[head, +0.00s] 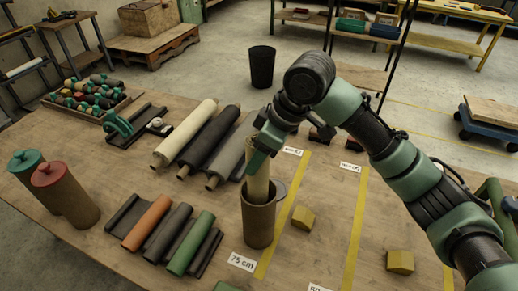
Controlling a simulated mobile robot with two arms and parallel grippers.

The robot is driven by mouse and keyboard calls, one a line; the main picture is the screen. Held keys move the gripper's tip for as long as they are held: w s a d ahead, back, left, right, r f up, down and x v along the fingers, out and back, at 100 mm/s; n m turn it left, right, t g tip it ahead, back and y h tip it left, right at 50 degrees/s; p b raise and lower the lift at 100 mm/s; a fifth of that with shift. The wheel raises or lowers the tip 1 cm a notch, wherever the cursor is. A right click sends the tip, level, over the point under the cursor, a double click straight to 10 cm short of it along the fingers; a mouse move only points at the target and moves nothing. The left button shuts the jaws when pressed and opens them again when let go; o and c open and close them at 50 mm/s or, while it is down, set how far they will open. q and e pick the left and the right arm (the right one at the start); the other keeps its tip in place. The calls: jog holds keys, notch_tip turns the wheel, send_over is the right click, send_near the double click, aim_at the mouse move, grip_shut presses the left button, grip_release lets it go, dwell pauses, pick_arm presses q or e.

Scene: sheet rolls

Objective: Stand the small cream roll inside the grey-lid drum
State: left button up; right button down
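The small cream roll (259,184) stands nearly upright in the mouth of a brown drum (258,224). Its lower end is hidden by the drum's front rim, so I cannot tell how deep it reaches. A grey lid (281,190) shows at the right of the drum's mouth, off the opening. My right gripper (262,150) is over the drum, shut around the roll's upper part. My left gripper is not in view.
Drums with a red lid (48,173) and a green lid (25,160) stand at the left. Small rolls, including an orange one (147,223) and a green one (191,244), lie left of the open drum. Long rolls lie behind. Yellow blocks (303,218) sit to the right.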

aim_at(269, 174)
jog(key=shift+f+b, duration=1.3)
jog(key=shift+f, duration=3.9)
jog(key=shift+s+f, duration=0.1)
jog(key=shift+f, duration=0.2)
jog(key=shift+f, duration=0.1)
jog(key=shift+c, duration=2.4)
grip_release()
jog(key=shift+s+d+f, duration=0.1)
jog(key=shift+s+f, duration=0.05)
jog(key=b+v, duration=0.1)
jog(key=v, duration=0.7)
jog(key=shift+r+b, duration=0.3)
jog(key=shift+b, duration=0.1)
jog(key=shift+w, duration=0.25)
jog(key=shift+s+r, duration=0.1)
